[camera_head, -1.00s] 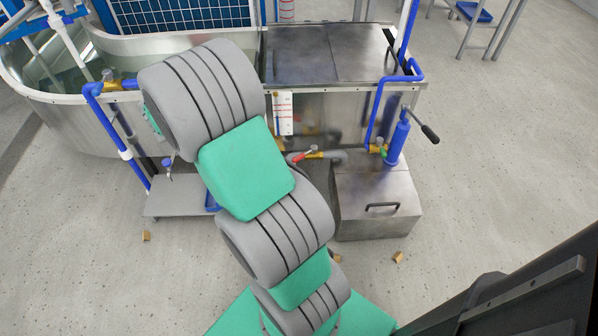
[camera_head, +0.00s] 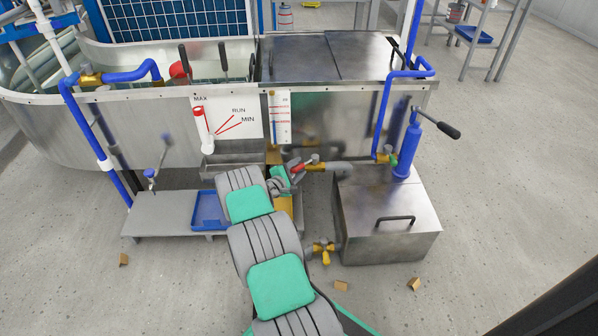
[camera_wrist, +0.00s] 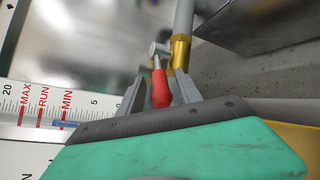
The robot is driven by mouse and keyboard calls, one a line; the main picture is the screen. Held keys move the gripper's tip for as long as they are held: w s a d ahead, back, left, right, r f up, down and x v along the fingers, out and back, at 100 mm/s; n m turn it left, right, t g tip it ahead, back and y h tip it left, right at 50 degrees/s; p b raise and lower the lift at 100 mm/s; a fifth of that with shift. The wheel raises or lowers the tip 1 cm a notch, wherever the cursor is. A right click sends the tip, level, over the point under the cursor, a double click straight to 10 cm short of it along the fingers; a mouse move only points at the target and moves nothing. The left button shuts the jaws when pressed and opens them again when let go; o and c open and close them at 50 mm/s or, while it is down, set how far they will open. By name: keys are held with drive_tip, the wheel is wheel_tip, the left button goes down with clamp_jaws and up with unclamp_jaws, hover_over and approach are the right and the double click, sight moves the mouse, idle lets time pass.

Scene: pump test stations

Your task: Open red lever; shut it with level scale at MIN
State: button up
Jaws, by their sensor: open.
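The red lever (camera_head: 297,168) sits on a brass valve (camera_head: 313,160) in the grey pipe, low at the front of the metal tank. In the wrist view the red lever (camera_wrist: 160,88) lies between the two fingers of my gripper (camera_wrist: 158,93). The gripper is open, with a finger on each side; contact cannot be told. My gripper (camera_head: 286,180) is partly hidden by its own wrist in the head view. The level scale (camera_head: 284,117) hangs on the tank front. In the wrist view the level scale (camera_wrist: 35,112) shows a blue band whose visible left end lies between RUN and MIN.
A larger MAX/RUN/MIN board (camera_head: 240,115) stands left of the scale. A metal box (camera_head: 385,225) with a blue hand pump (camera_head: 410,150) stands at right. A blue tray (camera_head: 208,210) lies on a low shelf at left. Another brass valve (camera_head: 323,252) sits low beside my arm.

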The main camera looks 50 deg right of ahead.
drive_tip(key=shift+d+f, duration=0.1)
drive_tip(key=shift+d, duration=0.4)
drive_tip(key=shift+w, duration=0.1)
clamp_jaws()
idle(1.0)
